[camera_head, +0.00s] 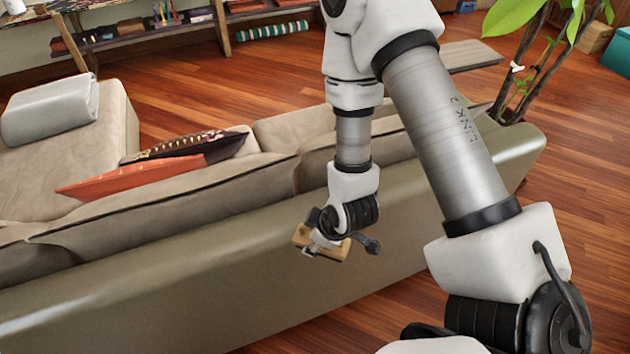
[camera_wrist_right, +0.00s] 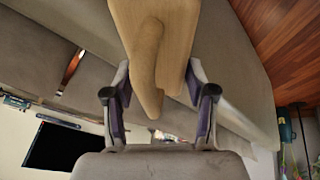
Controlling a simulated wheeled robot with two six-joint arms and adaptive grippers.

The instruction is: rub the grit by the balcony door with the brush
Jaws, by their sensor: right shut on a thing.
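My right gripper (camera_head: 322,232) hangs in front of the back of the sofa in the head view, shut on a light wooden brush (camera_head: 303,236). In the right wrist view the brush (camera_wrist_right: 180,40) shows as a pale wooden block with a rounded handle between the two fingers of the right gripper (camera_wrist_right: 160,100). Its bristles cannot be made out. The grit and the balcony door are not seen in either view. My left gripper is not in view.
A beige sofa (camera_head: 180,262) with an orange cushion (camera_head: 130,182) and a folded grey blanket (camera_head: 50,108) fills the left. A leafy plant (camera_head: 515,15) stands at the upper right. Bare wooden floor (camera_head: 585,185) lies open at the right. Low shelves (camera_head: 140,45) stand at the back.

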